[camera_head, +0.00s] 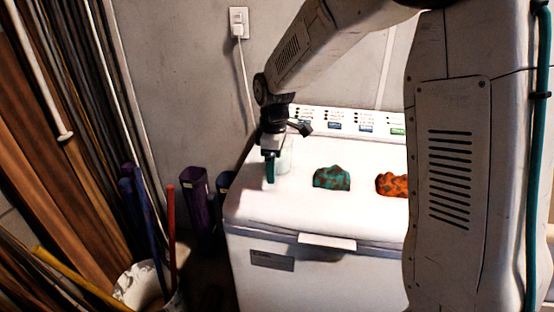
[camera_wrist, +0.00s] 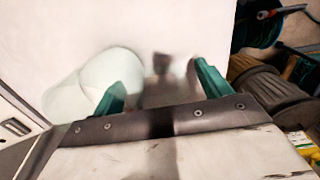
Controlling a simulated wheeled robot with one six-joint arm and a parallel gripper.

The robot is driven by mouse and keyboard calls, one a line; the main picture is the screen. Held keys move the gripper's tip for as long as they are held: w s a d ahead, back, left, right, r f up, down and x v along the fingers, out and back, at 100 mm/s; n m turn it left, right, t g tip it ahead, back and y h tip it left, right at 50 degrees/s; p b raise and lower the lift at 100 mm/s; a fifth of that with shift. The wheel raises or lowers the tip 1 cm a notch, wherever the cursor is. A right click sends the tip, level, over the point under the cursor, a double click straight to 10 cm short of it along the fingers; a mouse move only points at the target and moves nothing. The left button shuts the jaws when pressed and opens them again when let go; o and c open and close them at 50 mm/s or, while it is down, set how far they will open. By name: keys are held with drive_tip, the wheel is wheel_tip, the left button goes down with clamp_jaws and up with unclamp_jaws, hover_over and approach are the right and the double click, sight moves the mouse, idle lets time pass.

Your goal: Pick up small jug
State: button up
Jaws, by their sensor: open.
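The small jug appears to be the pale, whitish-green round vessel (camera_wrist: 112,68) on the white lid in the wrist view. It is close to my left finger, which overlaps its lower edge; I cannot tell whether they touch. In the head view a pale jug (camera_head: 284,161) stands on the left part of the machine top, partly hidden by my gripper (camera_head: 270,168). My gripper (camera_wrist: 158,84) is open, with its two teal fingers spread. The jug sits mostly to the left of the gap between them. A blurred dark patch shows between the fingers.
The white machine (camera_head: 285,213) bears a teal patterned lump (camera_head: 332,179) and an orange patterned lump (camera_head: 391,184) to the right of the jug. A control panel (camera_head: 345,124) runs along its back. A bucket (camera_head: 140,285) with poles stands at the lower left.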

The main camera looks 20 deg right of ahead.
drive_tip(key=c, duration=1.4)
drive_tip(key=shift+r, duration=0.15)
